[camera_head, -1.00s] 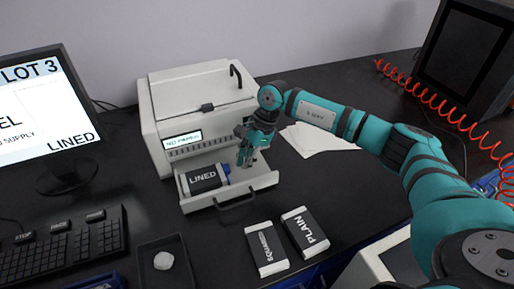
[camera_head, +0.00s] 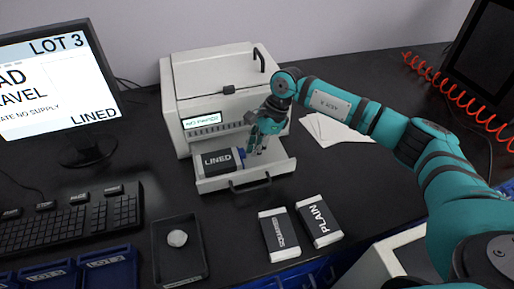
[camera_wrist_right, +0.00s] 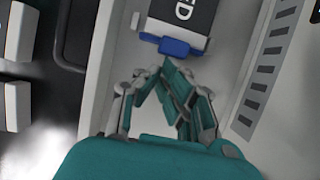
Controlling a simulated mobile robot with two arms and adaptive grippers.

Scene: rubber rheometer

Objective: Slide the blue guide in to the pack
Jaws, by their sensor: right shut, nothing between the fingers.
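The pack (camera_head: 217,162), dark with white ends and labelled LINED, lies in the pulled-out drawer (camera_head: 274,171) of the white machine. The blue guide (camera_head: 239,153) is at the pack's right end in the head view. In the right wrist view the blue guide (camera_wrist_right: 174,47) is against the near end of the pack (camera_wrist_right: 183,12). My right gripper (camera_head: 255,150) is over the drawer just right of the guide, fingers shut and empty. In the wrist view its fingertips (camera_wrist_right: 172,68) are close to the guide; contact cannot be told. My left gripper is out of view.
The machine (camera_head: 215,80) rises behind the drawer, whose low walls and front handle (camera_head: 250,186) surround the gripper. SQUARED (camera_head: 279,235) and PLAIN (camera_head: 319,221) packs lie in front. A dark tray (camera_head: 178,275), keyboard (camera_head: 70,222) and monitor stand left. White sheets (camera_head: 335,130) lie right.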

